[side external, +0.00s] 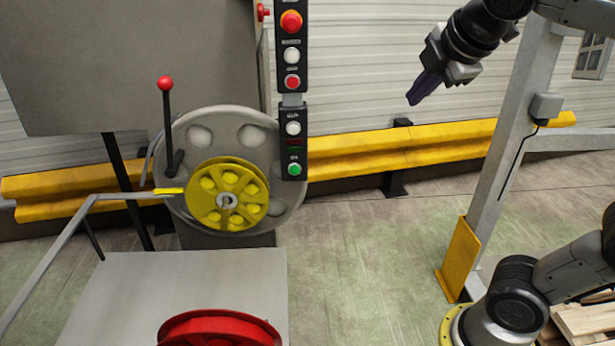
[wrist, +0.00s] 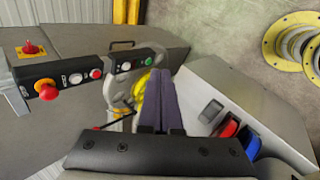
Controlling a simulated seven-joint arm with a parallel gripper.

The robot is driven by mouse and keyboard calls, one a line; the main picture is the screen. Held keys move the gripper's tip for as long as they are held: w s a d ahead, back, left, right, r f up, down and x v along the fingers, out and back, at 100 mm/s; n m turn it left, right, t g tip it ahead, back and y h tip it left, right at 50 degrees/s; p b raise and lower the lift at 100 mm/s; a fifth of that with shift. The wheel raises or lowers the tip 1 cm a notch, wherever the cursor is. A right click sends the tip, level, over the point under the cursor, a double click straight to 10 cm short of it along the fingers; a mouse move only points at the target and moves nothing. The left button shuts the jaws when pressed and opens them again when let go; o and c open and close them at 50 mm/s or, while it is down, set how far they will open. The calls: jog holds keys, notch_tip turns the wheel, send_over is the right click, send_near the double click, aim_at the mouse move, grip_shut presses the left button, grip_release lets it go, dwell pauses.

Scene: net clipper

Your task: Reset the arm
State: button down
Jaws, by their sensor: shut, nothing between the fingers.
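My gripper (side external: 424,90) hangs in the air at the upper right of the side external view. Its purple fingers are shut together and point down and to the left. In the wrist view the shut gripper fingers (wrist: 162,100) show at the centre with nothing between them. The gripper is well apart from the machine and touches nothing. The rest of my arm enters from the top right of the side external view.
A machine with a yellow spool (side external: 228,193), a red-knobbed lever (side external: 166,120) and a button panel (side external: 292,90) stands left. A red spool (side external: 220,328) sits front. A yellow barrier (side external: 420,143) runs behind, and a grey post (side external: 505,160) stands right. Floor between is clear.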

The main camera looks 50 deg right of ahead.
jog(key=s+a+f+m+y, duration=0.2)
jog(key=s+a+f+m, duration=0.1)
jog(key=f+m, duration=0.3)
jog(key=s+a+f+m+g+y, duration=0.1)
jog(key=s+a+f+m, duration=0.3)
jog(key=f, duration=0.6)
jog(key=shift+s+f+m+y, duration=0.25)
jog(key=shift+s+m+y, duration=0.55)
jog(key=shift+s+m, duration=0.25)
